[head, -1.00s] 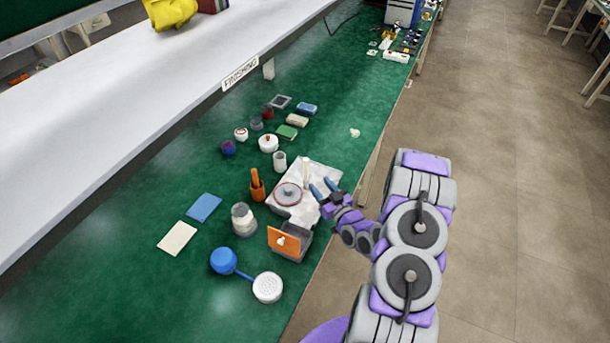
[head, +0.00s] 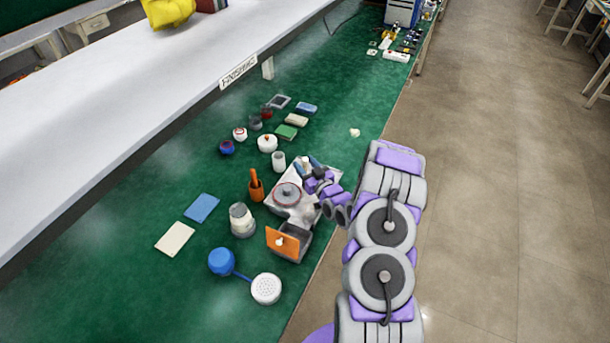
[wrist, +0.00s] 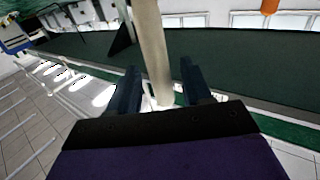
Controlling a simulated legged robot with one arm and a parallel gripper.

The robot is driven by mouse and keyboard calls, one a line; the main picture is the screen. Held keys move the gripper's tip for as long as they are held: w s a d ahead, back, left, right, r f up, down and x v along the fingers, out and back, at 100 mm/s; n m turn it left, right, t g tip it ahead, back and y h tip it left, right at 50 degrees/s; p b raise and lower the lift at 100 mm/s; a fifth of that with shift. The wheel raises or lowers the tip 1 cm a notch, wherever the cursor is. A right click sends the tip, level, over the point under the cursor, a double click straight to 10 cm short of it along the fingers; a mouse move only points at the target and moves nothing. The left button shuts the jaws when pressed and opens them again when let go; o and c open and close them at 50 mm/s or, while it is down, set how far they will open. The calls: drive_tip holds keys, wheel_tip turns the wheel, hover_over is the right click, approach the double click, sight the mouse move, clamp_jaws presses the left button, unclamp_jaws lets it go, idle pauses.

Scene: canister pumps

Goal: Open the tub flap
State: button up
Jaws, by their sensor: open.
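The grey tub (head: 304,244) stands near the front edge of the green bench in the head view. Its orange flap (head: 274,240) with a pale knob (head: 280,242) is at the tub's left side, and the tub's dark inside partly shows. My gripper (head: 309,166) is beyond the tub, over the white sheet, at a thin pale upright rod (head: 305,160). In the wrist view the rod (wrist: 151,45) stands between the two dark blue fingers of my gripper (wrist: 158,85), which are apart. I cannot tell whether either finger touches it.
A round grey-lidded pot (head: 287,195) sits on the white sheet (head: 284,211). An orange holder (head: 256,188), a jar (head: 241,220) and a blue ball joined to a white perforated disc (head: 266,288) surround the tub.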

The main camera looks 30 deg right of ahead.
drive_tip(key=shift+w, duration=0.2)
drive_tip(key=shift+c, duration=0.3)
clamp_jaws()
drive_tip(key=shift+r, duration=0.1)
